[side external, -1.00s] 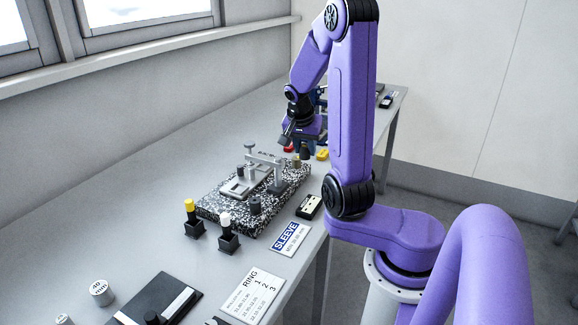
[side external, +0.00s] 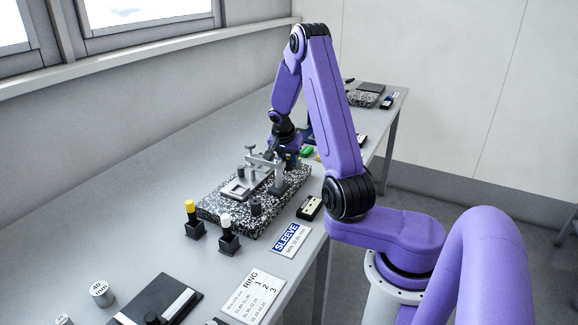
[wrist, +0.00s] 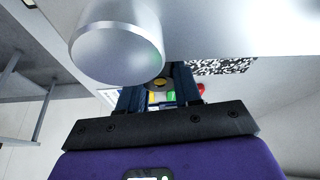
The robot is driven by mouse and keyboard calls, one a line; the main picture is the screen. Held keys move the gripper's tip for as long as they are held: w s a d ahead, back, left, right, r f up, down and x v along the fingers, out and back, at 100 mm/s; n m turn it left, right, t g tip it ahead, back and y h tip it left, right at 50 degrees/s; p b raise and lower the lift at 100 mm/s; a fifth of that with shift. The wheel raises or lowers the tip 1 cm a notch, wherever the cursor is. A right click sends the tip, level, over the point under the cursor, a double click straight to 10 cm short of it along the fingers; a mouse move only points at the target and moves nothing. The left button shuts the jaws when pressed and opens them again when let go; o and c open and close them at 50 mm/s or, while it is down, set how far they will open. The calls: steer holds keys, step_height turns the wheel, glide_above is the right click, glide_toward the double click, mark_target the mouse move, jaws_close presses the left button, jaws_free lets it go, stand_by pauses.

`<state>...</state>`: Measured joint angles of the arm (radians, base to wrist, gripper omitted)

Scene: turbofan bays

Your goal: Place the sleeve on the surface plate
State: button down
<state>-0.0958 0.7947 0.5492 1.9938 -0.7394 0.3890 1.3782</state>
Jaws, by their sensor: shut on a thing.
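My gripper (side external: 290,158) is over the far end of the speckled surface plate (side external: 222,214), close behind the grey gauge stand (side external: 276,178). In the wrist view my gripper (wrist: 157,82) is shut on a small piece with a brass-coloured round end (wrist: 157,84), which I take to be the sleeve. The fingers hide most of it, and in the side view I cannot make it out clearly. Whether it touches the plate cannot be told. A blue-headed card reading SLEEVE (side external: 288,238) lies at the table's near edge.
The plate also carries a pale frame (side external: 238,190) and a dark cylinder (side external: 255,205). Yellow-topped (side external: 190,207) and white-topped (side external: 226,222) plugs stand in front of it. A large silver cylinder (wrist: 115,42) looms close in the wrist view. The table left of the plate is clear.

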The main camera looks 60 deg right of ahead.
steer(key=shift+f, duration=1.2)
steer(key=shift+f, duration=0.1)
steer(key=c, duration=0.8)
jaws_free()
